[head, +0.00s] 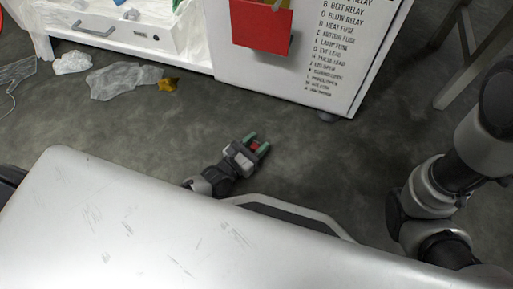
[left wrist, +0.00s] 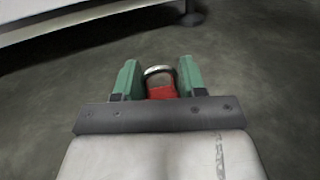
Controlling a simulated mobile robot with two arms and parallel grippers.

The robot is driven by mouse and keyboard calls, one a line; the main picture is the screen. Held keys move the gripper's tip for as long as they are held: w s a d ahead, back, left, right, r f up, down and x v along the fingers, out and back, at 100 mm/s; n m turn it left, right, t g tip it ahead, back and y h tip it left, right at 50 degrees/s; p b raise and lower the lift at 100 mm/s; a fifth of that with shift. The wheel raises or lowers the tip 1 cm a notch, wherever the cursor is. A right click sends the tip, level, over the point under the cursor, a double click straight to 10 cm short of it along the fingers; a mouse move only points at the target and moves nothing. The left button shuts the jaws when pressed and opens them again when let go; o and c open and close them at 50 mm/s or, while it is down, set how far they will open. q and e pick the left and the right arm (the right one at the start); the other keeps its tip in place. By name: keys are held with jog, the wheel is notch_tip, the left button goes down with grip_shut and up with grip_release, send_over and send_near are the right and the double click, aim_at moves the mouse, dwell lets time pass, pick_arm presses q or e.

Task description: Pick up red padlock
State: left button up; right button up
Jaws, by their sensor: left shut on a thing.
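The red padlock (left wrist: 162,92) with its silver shackle sits between the two green fingers of my left gripper (left wrist: 157,82) in the left wrist view. The gripper is shut on it, with the shackle pointing away from the palm. In the head view, my left gripper (head: 257,145) is near the middle, over the grey floor, and a small bit of the red padlock (head: 256,146) shows between its fingers. My right arm is at the right of the head view, and its gripper is out of sight.
A white cabinet (head: 310,75) with a printed list and a red box (head: 262,28) stands at the back. A white drawer unit (head: 125,32) is at back left. Clear plastic film (head: 120,80) and a yellow scrap (head: 168,84) lie on the floor. Metal legs stand at upper right.

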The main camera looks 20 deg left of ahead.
pick_arm(q)
notch_tip(320, 180, up, 10)
jog(key=p, duration=0.8)
dwell(0.4)
